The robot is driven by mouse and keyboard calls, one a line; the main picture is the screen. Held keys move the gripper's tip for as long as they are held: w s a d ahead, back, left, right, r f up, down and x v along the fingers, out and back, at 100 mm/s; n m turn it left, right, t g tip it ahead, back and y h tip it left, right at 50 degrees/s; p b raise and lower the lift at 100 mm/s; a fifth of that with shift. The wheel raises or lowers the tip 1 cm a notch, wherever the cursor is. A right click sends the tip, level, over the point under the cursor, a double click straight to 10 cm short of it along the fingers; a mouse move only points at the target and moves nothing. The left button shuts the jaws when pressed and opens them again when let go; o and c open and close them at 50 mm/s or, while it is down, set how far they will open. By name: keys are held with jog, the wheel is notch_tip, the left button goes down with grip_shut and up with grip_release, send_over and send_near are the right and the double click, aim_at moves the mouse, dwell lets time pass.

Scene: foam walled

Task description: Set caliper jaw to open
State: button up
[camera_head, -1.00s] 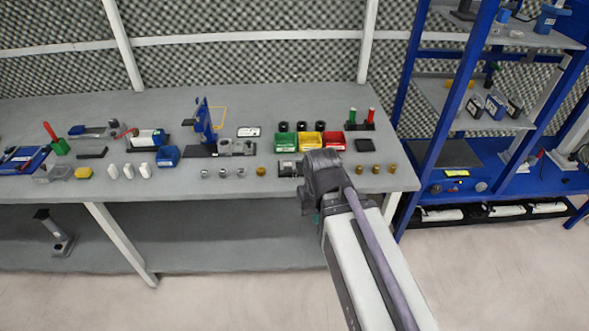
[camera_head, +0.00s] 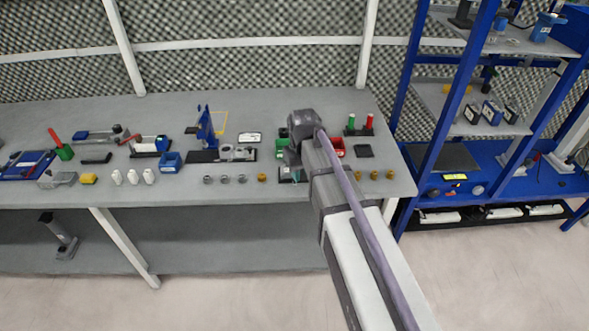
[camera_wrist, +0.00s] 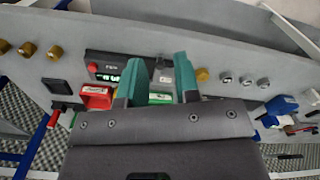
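A dark flat device with a small lit green display (camera_wrist: 107,76), which looks like the caliper, lies on the grey bench in the wrist view. In the head view only its left part (camera_head: 284,174) shows, and my arm hides the rest. My gripper (camera_wrist: 160,62) has two teal fingers spread apart, with the device's right part showing in the gap between them. I cannot tell whether the fingers touch it. In the head view my gripper (camera_head: 293,162) points down over the device and its fingers are mostly hidden.
A red bin (camera_wrist: 95,97) and a green bin (camera_wrist: 160,98) stand just behind the device. Brass knobs (camera_head: 375,175) and grey knobs (camera_head: 225,179) line the bench front on both sides. A blue shelf rack (camera_head: 440,130) stands at the right.

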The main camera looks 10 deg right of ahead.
jog(key=shift+o, duration=0.7)
jog(key=w+r+n, duration=0.1)
jog(key=w+n, duration=0.1)
jog(key=w, duration=0.6)
jog(key=shift+w, duration=0.35)
jog(key=shift+o, duration=0.6)
jog(key=n, duration=0.2)
jog(key=shift+w+a+f+n, duration=0.1)
jog(key=shift+w+f+n, duration=0.1)
jog(key=shift+w+n, duration=0.15)
notch_tip(320, 180, down, 11)
jog(key=b, duration=1.1)
jog(key=shift+s, duration=0.1)
jog(key=shift+r, duration=0.1)
grip_shut()
